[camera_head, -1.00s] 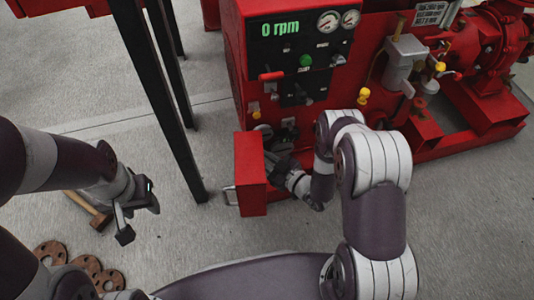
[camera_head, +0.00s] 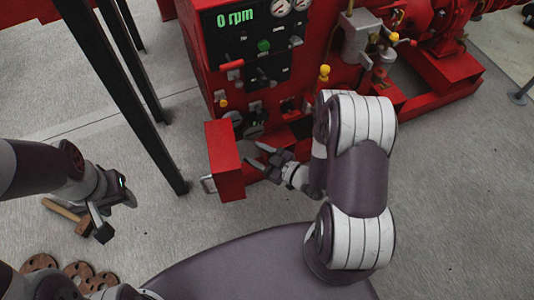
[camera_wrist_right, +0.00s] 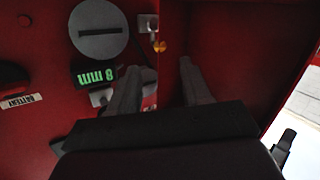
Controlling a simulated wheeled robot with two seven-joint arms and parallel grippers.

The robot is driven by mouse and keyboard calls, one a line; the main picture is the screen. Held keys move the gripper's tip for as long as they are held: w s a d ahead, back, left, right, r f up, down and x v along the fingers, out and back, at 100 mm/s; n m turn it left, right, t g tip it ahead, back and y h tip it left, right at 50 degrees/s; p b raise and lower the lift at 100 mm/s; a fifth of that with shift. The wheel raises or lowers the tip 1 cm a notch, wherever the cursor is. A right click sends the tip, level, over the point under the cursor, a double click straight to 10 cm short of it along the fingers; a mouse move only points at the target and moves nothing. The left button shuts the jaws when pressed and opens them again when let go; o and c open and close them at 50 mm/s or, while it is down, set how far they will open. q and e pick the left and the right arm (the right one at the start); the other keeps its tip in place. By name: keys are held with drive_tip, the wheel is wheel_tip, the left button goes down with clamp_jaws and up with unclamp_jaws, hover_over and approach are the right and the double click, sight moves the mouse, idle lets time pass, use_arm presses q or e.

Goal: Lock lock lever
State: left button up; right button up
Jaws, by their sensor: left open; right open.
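The red pumpset cabinet (camera_head: 203,45) stands ahead with several small levers and knobs on its front. I cannot tell for sure which is the lock lever. A small yellow-tipped lever (camera_wrist_right: 159,46) shows in the right wrist view, beside a slotted grey disc (camera_wrist_right: 98,30) and a green "8 mm" display (camera_wrist_right: 95,76). My right gripper (camera_head: 259,156) is open and empty beside an open red door (camera_head: 225,160); its fingers (camera_wrist_right: 166,70) point toward the cabinet front. The yellow-tipped lever appears just beyond the fingers, apart from them. My left gripper (camera_head: 116,215) is open and empty above the floor.
Black posts (camera_head: 150,95) stand left of the cabinet. A hammer (camera_head: 65,212) and several brown flanges (camera_head: 78,272) lie on the floor at left. The concrete floor in front is otherwise clear.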

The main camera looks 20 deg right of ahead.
drive_tip(key=p+v, duration=0.1)
drive_tip(key=v, duration=0.4)
drive_tip(key=shift+s, duration=0.15)
